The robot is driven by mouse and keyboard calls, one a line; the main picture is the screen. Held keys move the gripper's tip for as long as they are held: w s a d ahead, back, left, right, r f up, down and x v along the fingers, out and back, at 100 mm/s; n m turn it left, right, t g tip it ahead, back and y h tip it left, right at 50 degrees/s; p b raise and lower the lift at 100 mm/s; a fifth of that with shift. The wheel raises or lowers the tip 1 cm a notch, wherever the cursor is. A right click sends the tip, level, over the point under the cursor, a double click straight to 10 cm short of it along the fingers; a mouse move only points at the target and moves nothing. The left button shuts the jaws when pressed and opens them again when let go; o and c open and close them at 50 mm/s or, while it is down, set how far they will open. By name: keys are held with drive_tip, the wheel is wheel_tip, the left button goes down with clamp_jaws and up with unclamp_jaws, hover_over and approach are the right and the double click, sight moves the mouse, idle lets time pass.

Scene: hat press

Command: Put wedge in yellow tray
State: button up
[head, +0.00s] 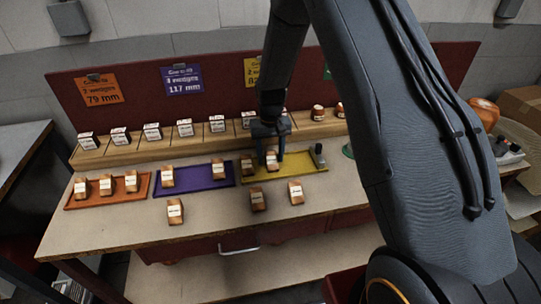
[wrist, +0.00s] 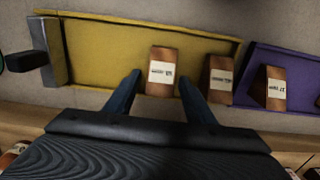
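The yellow tray (head: 312,164) lies on the bench, and it also shows in the wrist view (wrist: 100,55). A brown wedge (wrist: 162,72) with a white label stands in it, between the fingers of my gripper (head: 268,155). My gripper (wrist: 160,78) is open, with a narrow gap on each side of this wedge. A second wedge (head: 247,166) stands at the tray's purple-tray end and also shows in the wrist view (wrist: 219,80). Loose wedges stand on the bench in front: one at left (head: 175,211), one in the middle (head: 258,200), one at right (head: 296,192).
The orange tray (head: 95,203) holds several wedges. A dark clamp-like block (head: 318,156) stands at the yellow tray's right end. A shelf (head: 135,147) with labelled pieces runs behind.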

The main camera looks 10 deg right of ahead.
sight(270, 153)
wheel_tip(270, 153, up, 11)
drive_tip(key=b, duration=0.4)
drive_tip(key=s+d+r, duration=0.2)
drive_tip(key=s, duration=1)
drive_tip(key=s+d+r+t, duration=0.1)
drive_tip(key=s+d, duration=0.1)
drive_tip(key=s, duration=1.1)
drive_tip(key=shift+d+r, duration=0.2)
drive_tip(key=shift+r, duration=0.15)
